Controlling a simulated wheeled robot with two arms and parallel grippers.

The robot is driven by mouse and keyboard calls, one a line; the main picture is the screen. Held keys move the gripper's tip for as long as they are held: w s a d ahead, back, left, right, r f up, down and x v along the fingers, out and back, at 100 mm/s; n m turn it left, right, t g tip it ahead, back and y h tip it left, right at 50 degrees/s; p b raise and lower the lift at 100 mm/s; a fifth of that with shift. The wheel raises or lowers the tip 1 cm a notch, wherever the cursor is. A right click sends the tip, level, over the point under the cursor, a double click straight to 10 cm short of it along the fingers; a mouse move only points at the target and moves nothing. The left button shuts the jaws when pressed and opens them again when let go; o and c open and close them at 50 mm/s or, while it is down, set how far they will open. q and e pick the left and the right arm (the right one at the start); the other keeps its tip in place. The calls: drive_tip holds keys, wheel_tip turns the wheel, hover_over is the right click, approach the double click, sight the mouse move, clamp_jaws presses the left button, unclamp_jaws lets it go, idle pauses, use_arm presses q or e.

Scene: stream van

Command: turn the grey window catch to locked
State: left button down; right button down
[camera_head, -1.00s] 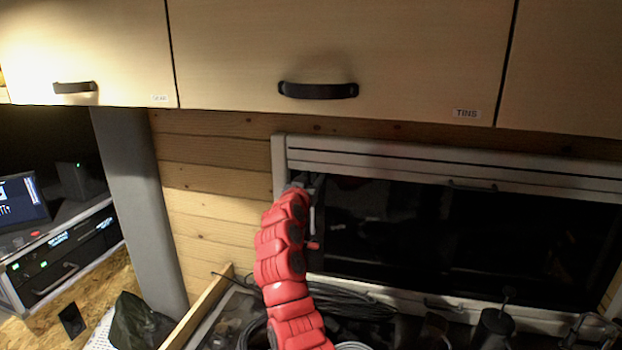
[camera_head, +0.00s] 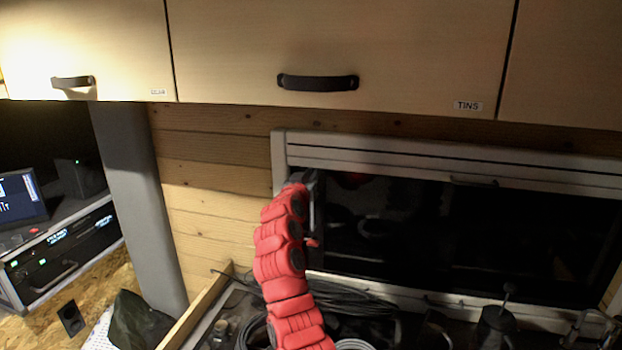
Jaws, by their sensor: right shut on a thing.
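The dark window (camera_head: 450,228) sits in a pale frame (camera_head: 400,153) below the overhead cupboards. My right arm, in red padding, reaches up from the bottom to the window's left edge. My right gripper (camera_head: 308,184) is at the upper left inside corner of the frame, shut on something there. The grey window catch is mostly hidden behind my gripper and arm, so I cannot read its position. A small red piece shows just right of my arm at the window's left side. My left gripper is out of view.
Cupboards with dark handles (camera_head: 317,83) hang above, one labelled TINS. Below the window are coiled cables (camera_head: 350,300), a dark jug (camera_head: 495,328) and other kitchenware. A grey pillar (camera_head: 140,205) and electronics (camera_head: 65,250) stand at the left.

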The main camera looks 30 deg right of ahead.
drive_tip(key=n+b, duration=0.1)
drive_tip(key=n, duration=0.1)
drive_tip(key=shift+a+n, duration=0.1)
drive_tip(key=shift+n, duration=0.2)
drive_tip(key=shift+n+b, duration=0.3)
drive_tip(key=shift+n, duration=0.6)
drive_tip(key=shift+w+n, duration=0.1)
drive_tip(key=shift+n, duration=0.8)
drive_tip(key=shift+r+n, duration=0.1)
drive_tip(key=shift+n, duration=0.9)
drive_tip(key=n+p, duration=0.2)
drive_tip(key=n, duration=0.1)
drive_tip(key=shift+n, duration=0.3)
drive_tip(key=shift+f+n+p, duration=0.2)
drive_tip(key=shift+n+p, duration=1.85)
drive_tip(key=shift+n, duration=0.35)
drive_tip(key=shift+f, duration=0.1)
drive_tip(key=c, duration=0.9)
unclamp_jaws()
drive_tip(key=shift+a, duration=0.1)
